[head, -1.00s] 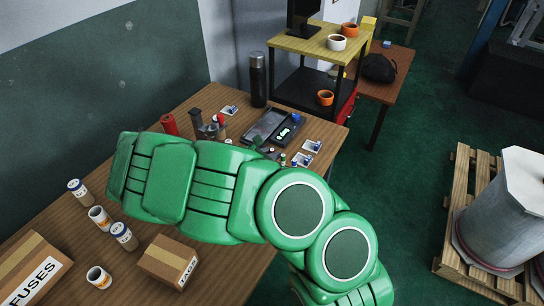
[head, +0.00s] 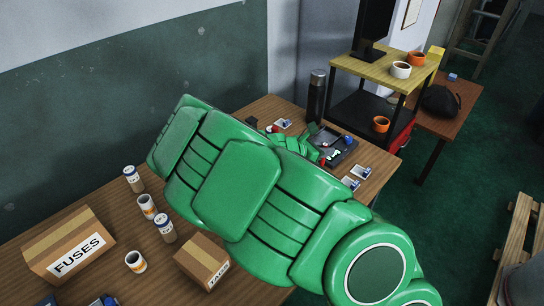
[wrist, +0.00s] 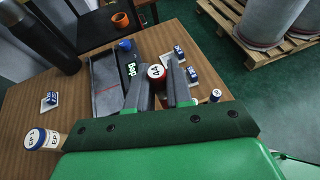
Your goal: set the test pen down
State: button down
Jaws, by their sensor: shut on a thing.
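My gripper (wrist: 156,78) is shut on a small red-rimmed piece with a white, marked end (wrist: 156,71), seen end-on between the two fingers in the wrist view. It appears to be the test pen; the rest of its body is hidden by the fingers and hand. A dark shallow tray (wrist: 105,87) lies on the table just left of the fingers, with a green-lettered item (wrist: 131,68) at its right side. The tray also shows in the head view (head: 342,150), beyond my green arm, which hides most of the gripper there. I cannot tell the pen's height over the table.
The wooden table (head: 95,205) bears small cards with blue parts (wrist: 192,75), a dark flask (head: 316,96), several labelled bottles (head: 165,228) and two cartons, FUSES (head: 68,245) and TAGS (head: 203,262). A shelf cart (head: 385,70) stands behind. Bare wood shows left of the tray.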

notch_tip(320, 180, up, 19)
jog(key=w+a, duration=0.2)
jog(key=a, duration=1.2)
jog(key=w+a, duration=0.2)
jog(key=a, duration=1.3)
notch_tip(320, 180, down, 17)
jog(key=shift+w+a+f, duration=0.8)
jog(key=shift+w+f, duration=1.3)
jog(key=shift+f, duration=0.15)
jog(key=shift+w+a+f, duration=0.8)
jog(key=shift+w+f, duration=1.3)
jog(key=shift+f, duration=0.2)
jog(key=shift+w+a+f, duration=0.8)
jog(key=shift+w+f, duration=1.3)
jog(key=shift+f, duration=0.15)
jog(key=shift+f, duration=0.1)
jog(key=c, duration=1)
grip_release()
